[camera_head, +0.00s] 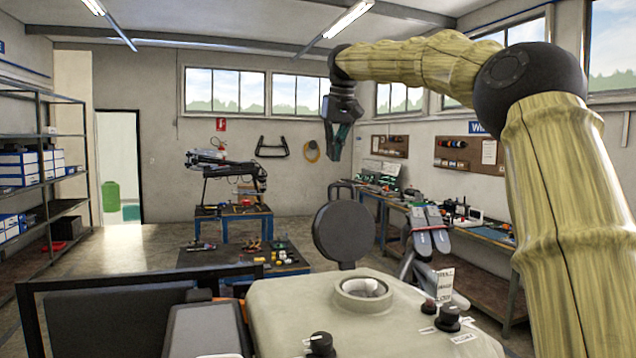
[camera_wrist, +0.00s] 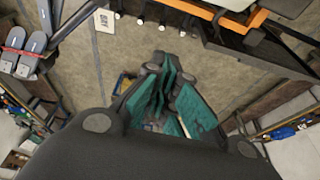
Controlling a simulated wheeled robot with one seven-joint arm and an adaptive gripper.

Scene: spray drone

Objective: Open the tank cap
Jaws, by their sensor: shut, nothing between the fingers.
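The tank (camera_head: 300,312) is a pale, cream-coloured body in the front of the head view. Its round filler neck (camera_head: 364,294) is uncovered, with a light inside showing. The black round tank cap (camera_head: 343,232) stands upright on edge at the far side of the neck, swung open, with a small tab at its top. My gripper (camera_head: 335,155) hangs pointing down above and beyond the cap in the picture, apart from it. Its teal fingers, also seen in the wrist view (camera_wrist: 168,88), are shut and empty. The wrist view does not clearly show the cap.
Dark knobs (camera_head: 448,318) and a small label sign (camera_head: 444,284) stand on the tank's right side. A black frame bar (camera_head: 140,280) runs at the left. A low table with tools (camera_head: 240,258) and a long workbench (camera_head: 480,232) stand beyond. The air around my gripper is clear.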

